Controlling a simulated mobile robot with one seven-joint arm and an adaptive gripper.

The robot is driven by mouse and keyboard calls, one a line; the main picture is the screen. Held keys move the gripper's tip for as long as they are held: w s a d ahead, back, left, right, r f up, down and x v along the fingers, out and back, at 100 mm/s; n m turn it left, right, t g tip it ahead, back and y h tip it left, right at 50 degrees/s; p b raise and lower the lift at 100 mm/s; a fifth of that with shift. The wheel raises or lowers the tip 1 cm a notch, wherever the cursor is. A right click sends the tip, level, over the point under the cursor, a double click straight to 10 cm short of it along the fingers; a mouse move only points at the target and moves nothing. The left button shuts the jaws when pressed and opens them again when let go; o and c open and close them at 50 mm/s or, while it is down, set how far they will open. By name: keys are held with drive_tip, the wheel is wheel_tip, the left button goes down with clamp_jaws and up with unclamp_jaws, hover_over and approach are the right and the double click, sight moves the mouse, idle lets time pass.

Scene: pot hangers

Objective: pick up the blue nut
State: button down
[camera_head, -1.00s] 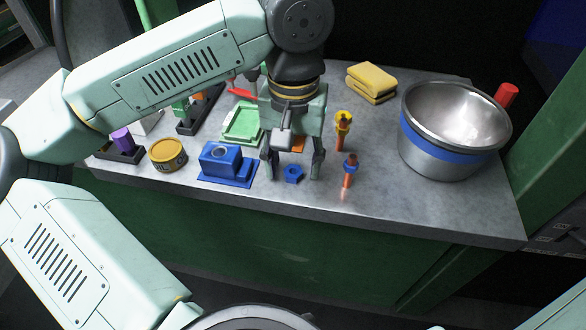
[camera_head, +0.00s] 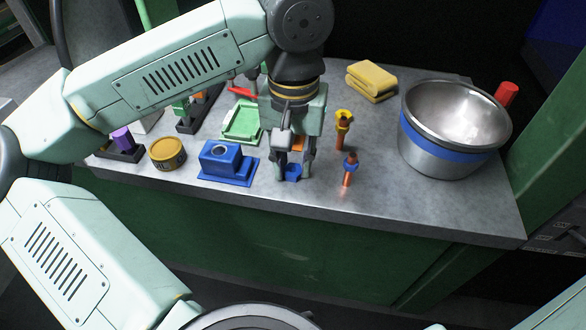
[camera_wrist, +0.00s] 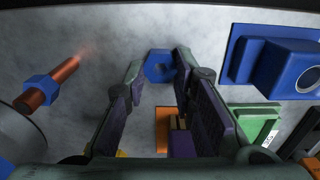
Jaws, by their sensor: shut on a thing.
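The blue nut (camera_head: 292,174) lies at the near part of the grey bench top, between the blue block and the copper bolt. The fingers partly hide the nut in the head view. It seems to be still at the bench surface.
A blue block on a plate (camera_head: 227,162) stands close left. A copper bolt with a blue nut on it (camera_head: 349,169) and a yellow-topped bolt (camera_head: 343,129) are to the right. A steel bowl (camera_head: 452,134) stands farther right. An orange piece (camera_wrist: 163,126) lies behind the nut.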

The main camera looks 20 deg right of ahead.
sight(295, 168)
drive_tip(key=shift+r, duration=0.1)
drive_tip(key=shift+r, duration=0.55)
wheel_tip(295, 168, up, 2)
drive_tip(key=shift+s+d+r+b, duration=0.1)
drive_tip(key=shift+r+b, duration=0.05)
drive_tip(key=shift+b, duration=0.2)
drive_tip(key=s+d+b, duration=0.1)
drive_tip(key=s+d, duration=0.2)
drive_tip(key=s, duration=0.4)
drive_tip(key=s+d+r+b, duration=0.1)
drive_tip(key=s+d, duration=0.2)
drive_tip(key=s, duration=0.4)
drive_tip(key=shift+s+d+r, duration=0.15)
drive_tip(key=shift+d+r, duration=0.05)
drive_tip(key=shift+d, duration=0.2)
drive_tip(key=shift+s+a, duration=0.1)
